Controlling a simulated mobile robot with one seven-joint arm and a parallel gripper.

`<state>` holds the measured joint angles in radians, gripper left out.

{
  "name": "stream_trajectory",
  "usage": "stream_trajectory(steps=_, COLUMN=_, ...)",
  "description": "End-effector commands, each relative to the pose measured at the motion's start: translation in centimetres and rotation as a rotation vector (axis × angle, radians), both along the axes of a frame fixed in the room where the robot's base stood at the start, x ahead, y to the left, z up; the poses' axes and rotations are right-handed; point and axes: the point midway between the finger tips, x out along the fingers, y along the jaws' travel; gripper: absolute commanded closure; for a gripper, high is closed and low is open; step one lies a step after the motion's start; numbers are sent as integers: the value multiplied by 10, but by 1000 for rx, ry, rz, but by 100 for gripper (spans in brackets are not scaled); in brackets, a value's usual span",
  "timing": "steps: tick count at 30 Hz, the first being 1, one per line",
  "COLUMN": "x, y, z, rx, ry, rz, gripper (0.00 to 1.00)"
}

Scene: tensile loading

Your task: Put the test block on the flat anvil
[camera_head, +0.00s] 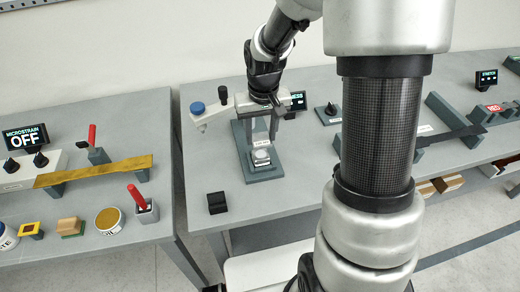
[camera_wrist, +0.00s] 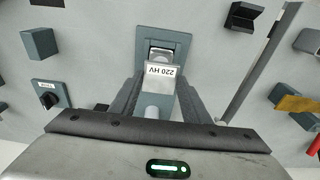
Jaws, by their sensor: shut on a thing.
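The test block is a pale metal piece marked "220 HV" (camera_wrist: 160,76), held between the two fingers of my gripper (camera_wrist: 157,92) in the wrist view. In the head view, my gripper (camera_head: 261,128) is above the front of the hardness tester's base, and the block's pale face (camera_head: 261,139) shows between the fingers. The flat anvil (camera_head: 262,158) is the round silver top on the grey base, just below the block. In the wrist view the anvil (camera_wrist: 161,52) is partly hidden by the block. I cannot tell whether block and anvil touch.
The tester's pale arm with a blue knob (camera_head: 197,108) is left of my gripper. A black block (camera_head: 217,203) stands near the front table edge. A dial box (camera_head: 327,112) is to the right. A second table on the left holds a yellow strip (camera_head: 95,171) and tools.

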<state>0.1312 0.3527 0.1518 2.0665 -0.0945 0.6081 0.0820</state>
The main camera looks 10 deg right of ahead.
Motion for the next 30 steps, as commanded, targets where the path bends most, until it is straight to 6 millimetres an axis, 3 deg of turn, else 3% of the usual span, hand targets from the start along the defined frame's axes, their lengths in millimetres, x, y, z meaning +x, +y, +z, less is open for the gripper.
stream_trajectory(steps=13, x=0, y=0, z=-50, rx=0, ry=1, rz=1, gripper=86)
stream_trajectory(steps=25, x=0, y=0, z=-57, rx=0, ry=-2, rz=0, gripper=86)
stream_trajectory(steps=26, x=0, y=0, z=-56, rx=0, ry=-2, rz=0, gripper=52)
stream_trajectory(steps=28, x=0, y=0, z=-55, rx=0, ry=-1, rz=0, gripper=41)
stream_trajectory(steps=30, x=0, y=0, z=-55, rx=0, ry=-1, rz=0, gripper=39)
